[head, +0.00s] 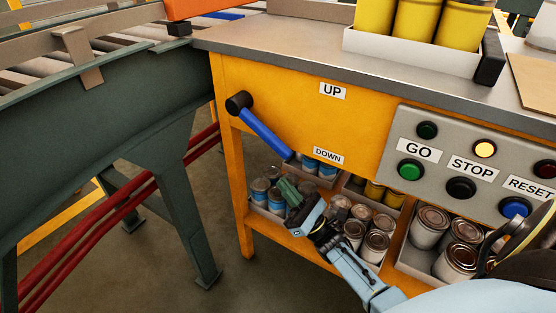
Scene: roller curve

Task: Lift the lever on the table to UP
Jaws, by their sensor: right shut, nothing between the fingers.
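The lever is a blue bar (266,134) on a round black pivot (238,103), mounted on the orange front of the table (300,60). It slants down to the right, its free end close to the DOWN label (328,156). The UP label (332,91) is higher on the same panel. My right gripper (287,187) is below the lever's free end, shut and empty, and appears apart from the lever. Its arm comes in from the lower right. My left gripper is not in view.
A grey panel (400,137) with GO, STOP and RESET buttons and a lit yellow lamp (484,149) is on the right. Cans (430,222) fill trays on the lower shelf behind my gripper. A green conveyor frame (100,130) stands left. Yellow cans (418,20) stand on the tabletop.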

